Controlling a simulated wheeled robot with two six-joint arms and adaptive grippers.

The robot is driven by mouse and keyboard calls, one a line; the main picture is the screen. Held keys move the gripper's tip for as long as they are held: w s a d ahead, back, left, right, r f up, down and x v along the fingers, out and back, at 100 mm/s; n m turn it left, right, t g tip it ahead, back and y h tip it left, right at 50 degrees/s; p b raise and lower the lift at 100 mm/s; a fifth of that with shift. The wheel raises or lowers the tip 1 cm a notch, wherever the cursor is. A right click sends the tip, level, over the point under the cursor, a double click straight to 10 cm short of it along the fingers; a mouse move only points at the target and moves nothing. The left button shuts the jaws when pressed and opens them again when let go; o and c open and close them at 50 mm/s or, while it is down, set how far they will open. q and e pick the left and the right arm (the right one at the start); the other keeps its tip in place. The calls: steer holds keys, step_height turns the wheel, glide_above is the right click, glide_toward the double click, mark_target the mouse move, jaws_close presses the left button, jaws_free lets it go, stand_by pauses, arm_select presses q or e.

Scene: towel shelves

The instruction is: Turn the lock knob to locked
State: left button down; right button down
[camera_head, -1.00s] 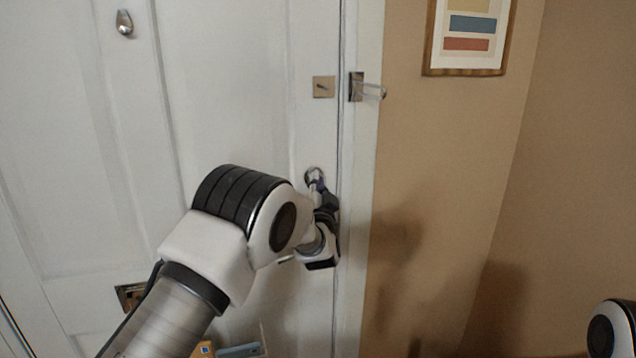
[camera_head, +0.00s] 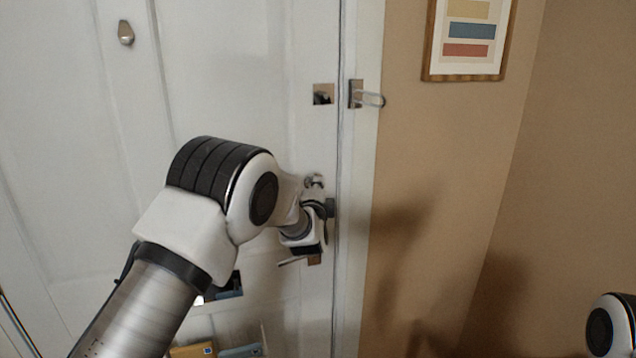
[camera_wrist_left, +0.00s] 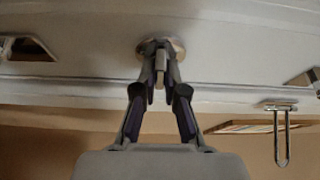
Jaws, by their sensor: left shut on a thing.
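The lock knob (camera_head: 314,181) is a small metal thumb-turn on a round plate near the right edge of the white door (camera_head: 245,70). My left gripper (camera_head: 315,199) is at it from below. In the left wrist view the round plate (camera_wrist_left: 174,47) shows behind the fingertips, and the knob's tab (camera_wrist_left: 160,66) sits between the fingers of my left gripper (camera_wrist_left: 160,78), which are shut on it. The fingers partly hide the knob, and its exact turn angle is hard to tell. My right gripper is out of view.
A lever handle (camera_head: 293,261) is just below my left wrist. Above the knob are a square plate (camera_head: 323,94) and a swing-bar guard (camera_head: 369,99) on the frame. A framed picture (camera_head: 470,40) hangs on the tan wall. A mail slot (camera_head: 228,287) is low on the door.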

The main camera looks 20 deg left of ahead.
arm_select(q)
steer(key=shift+r, duration=0.1)
stand_by(0.5)
steer(key=c, duration=1.2)
jaws_free()
steer(key=shift+a, duration=0.1)
steer(key=shift+c, duration=0.2)
steer(key=v, duration=1.2)
steer(key=shift+r, duration=0.15)
steer(key=shift+a, duration=0.1)
